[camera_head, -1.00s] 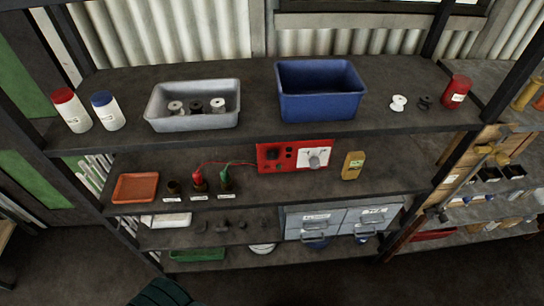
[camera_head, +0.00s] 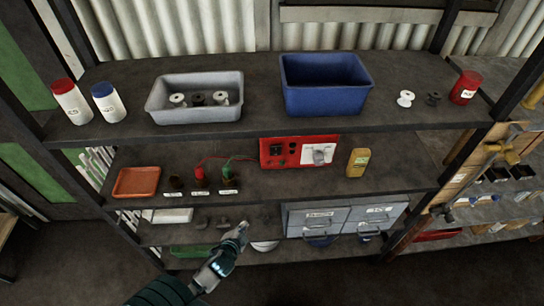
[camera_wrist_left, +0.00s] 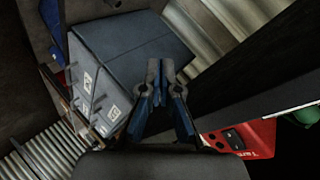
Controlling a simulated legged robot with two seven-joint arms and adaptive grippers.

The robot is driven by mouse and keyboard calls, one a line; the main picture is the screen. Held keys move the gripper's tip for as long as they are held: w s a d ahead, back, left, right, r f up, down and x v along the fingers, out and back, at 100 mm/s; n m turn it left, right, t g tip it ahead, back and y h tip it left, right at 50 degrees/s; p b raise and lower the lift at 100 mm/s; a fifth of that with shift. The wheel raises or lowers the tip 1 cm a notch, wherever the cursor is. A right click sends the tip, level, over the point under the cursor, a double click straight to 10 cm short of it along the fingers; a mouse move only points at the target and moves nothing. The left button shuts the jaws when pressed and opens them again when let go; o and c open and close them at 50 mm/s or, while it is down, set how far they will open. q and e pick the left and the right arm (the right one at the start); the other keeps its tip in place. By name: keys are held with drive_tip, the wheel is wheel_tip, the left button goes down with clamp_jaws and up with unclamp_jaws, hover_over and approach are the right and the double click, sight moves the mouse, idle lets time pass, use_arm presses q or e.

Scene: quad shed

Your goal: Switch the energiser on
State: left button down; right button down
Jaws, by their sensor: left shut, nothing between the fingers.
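The energiser is a red box (camera_head: 272,150) on the middle shelf, with a white panel and a grey knob (camera_head: 319,157) on its right part. Dark sockets or switches show on its left part. A red and a green lead run from its left side to small posts. Part of the red box also shows at the lower right of the left wrist view (camera_wrist_left: 240,138), with a dark switch (camera_wrist_left: 234,139) on it. My left gripper (camera_head: 241,228) is shut and empty, in front of and below the energiser, near the lower shelf. Its fingers also show in the left wrist view (camera_wrist_left: 161,72). My right gripper is not in view.
Grey drawers (camera_head: 318,217) stand on the lower shelf to the right of my left gripper. A yellow device (camera_head: 358,162) stands right of the energiser. The middle shelf edge (camera_head: 390,190) runs above my gripper. An orange tray (camera_head: 136,182) sits at the left.

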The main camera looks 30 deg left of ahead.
sight(279, 148)
use_arm(q)
drive_tip(key=w+d+r+m+t+h, duration=0.1)
drive_tip(key=w+r+m+t+h, duration=0.1)
drive_tip(key=r+m, duration=0.5)
drive_tip(key=w+d+r+m+t+h, duration=0.1)
drive_tip(key=w+r+m+t+h, duration=0.2)
drive_tip(key=r, duration=1.1)
drive_tip(key=m+t+h, duration=0.2)
drive_tip(key=m, duration=0.2)
drive_tip(key=shift+d+r+t, duration=0.15)
drive_tip(key=shift+r+t, duration=0.25)
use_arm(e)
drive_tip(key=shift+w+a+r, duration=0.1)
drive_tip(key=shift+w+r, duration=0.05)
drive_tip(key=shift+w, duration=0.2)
